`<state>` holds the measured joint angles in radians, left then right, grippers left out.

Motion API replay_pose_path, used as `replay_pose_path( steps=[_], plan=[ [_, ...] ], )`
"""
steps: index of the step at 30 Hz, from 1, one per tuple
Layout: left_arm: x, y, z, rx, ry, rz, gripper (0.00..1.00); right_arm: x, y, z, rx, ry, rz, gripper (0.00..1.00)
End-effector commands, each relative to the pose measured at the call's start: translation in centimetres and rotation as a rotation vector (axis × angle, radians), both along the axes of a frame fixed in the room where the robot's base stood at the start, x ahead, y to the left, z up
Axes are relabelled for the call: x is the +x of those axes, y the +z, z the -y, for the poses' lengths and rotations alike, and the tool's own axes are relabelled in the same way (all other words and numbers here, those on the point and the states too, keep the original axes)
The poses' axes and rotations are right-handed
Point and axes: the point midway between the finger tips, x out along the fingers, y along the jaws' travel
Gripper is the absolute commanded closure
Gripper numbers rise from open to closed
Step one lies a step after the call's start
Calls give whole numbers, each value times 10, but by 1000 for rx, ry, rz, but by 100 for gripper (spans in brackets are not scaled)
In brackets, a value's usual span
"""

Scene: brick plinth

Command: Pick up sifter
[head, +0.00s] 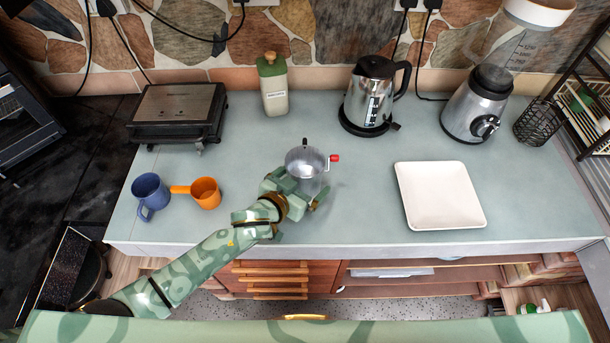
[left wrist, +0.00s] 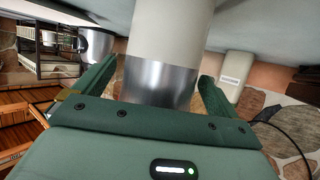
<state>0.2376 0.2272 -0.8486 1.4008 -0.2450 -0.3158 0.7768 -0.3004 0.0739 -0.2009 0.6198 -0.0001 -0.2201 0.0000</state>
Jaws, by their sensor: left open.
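The sifter (head: 305,160) is a round silver metal cup with a red crank knob on its right side, standing on the counter in the middle of the head view. My left gripper (head: 298,190) is open at its near side, low down by the counter. In the left wrist view the sifter's wall (left wrist: 158,82) fills the space between the two open fingers (left wrist: 150,85), one finger on each side. Whether either finger touches it I cannot tell. My right gripper is not in view.
An orange cup (head: 206,193) and a blue mug (head: 150,194) stand left of my arm. A white square plate (head: 440,195) lies to the right. A green canister (head: 273,90), a kettle (head: 370,95) and a blender (head: 477,105) stand behind.

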Motion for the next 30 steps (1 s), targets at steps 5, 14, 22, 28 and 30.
replay_pose_path(
  steps=[5,14,22,28,30],
  plan=[
    [0,0,0,1,0,-1,3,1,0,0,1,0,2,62],
    [0,0,0,-1,-1,-1,56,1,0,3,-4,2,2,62],
    [0,5,0,-2,0,0,56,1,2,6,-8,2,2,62],
    [1,36,0,-4,-1,3,56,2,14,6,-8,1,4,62],
    [-15,53,6,-6,-2,0,56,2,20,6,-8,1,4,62]
  ],
)
